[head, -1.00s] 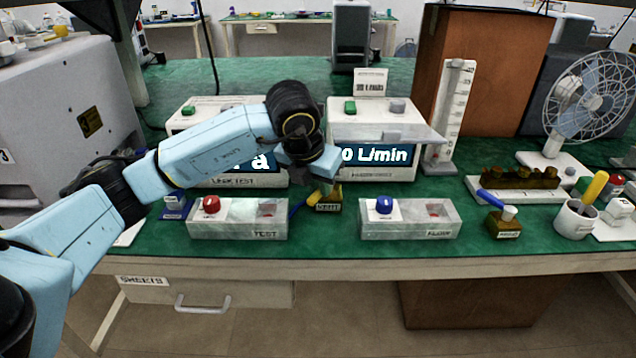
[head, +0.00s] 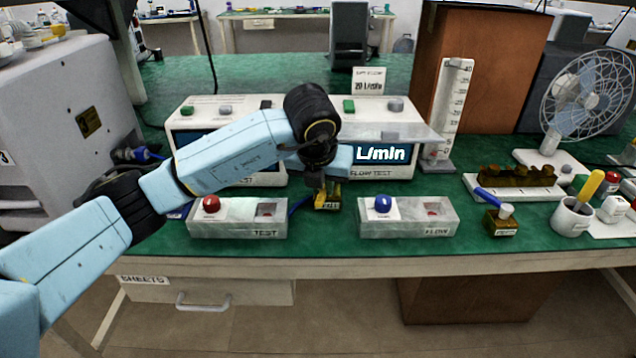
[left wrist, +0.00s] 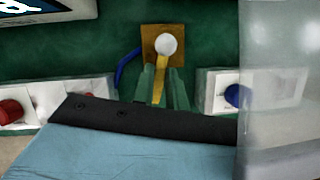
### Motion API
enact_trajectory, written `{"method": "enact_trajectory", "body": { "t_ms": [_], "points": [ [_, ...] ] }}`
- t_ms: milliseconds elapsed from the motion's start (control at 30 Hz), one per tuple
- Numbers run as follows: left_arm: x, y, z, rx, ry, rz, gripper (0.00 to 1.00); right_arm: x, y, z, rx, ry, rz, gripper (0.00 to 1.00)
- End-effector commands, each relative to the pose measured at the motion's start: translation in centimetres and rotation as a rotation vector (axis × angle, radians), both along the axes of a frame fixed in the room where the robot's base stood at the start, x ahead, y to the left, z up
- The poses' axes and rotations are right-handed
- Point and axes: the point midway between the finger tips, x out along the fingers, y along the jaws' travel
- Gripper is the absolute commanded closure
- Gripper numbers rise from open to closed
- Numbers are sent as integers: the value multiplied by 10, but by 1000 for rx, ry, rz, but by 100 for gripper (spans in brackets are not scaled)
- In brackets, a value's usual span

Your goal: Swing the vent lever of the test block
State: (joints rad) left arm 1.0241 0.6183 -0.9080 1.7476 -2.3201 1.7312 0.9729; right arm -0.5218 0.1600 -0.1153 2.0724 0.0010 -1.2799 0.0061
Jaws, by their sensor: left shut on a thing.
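The test block is a small brass-coloured block (head: 334,194) with a label, standing behind and between the two clear-lidded boxes. In the left wrist view the block (left wrist: 149,32) carries a round white knob (left wrist: 166,45). Its yellow vent lever (left wrist: 160,82) runs from the knob towards my gripper. My left gripper (left wrist: 163,90) is shut on the lever, one finger on each side. In the head view my left gripper (head: 320,184) is above the block and hides much of it. My right gripper does not show.
A box marked TEST with a red knob (head: 211,204) is front left; one marked FLOW with a blue knob (head: 382,204) is front right. A blue tube (left wrist: 126,66) lies beside the block. A second brass block (head: 502,222) and a cup (head: 573,219) stand right.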

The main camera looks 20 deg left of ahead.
Motion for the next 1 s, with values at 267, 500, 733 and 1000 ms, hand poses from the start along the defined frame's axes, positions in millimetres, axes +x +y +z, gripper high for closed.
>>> {"method": "enact_trajectory", "body": {
  "t_ms": [267,500,733,1000],
  "points": [
    [0,1,0,-2,-1,-1,64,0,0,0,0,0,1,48],
    [-1,0,3,-2,-1,-1,64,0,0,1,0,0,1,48],
    [-13,-1,37,-1,-6,-2,64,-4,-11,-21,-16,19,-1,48],
    [-36,-6,93,-2,-5,-2,64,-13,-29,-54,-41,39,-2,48]
  ]
}}
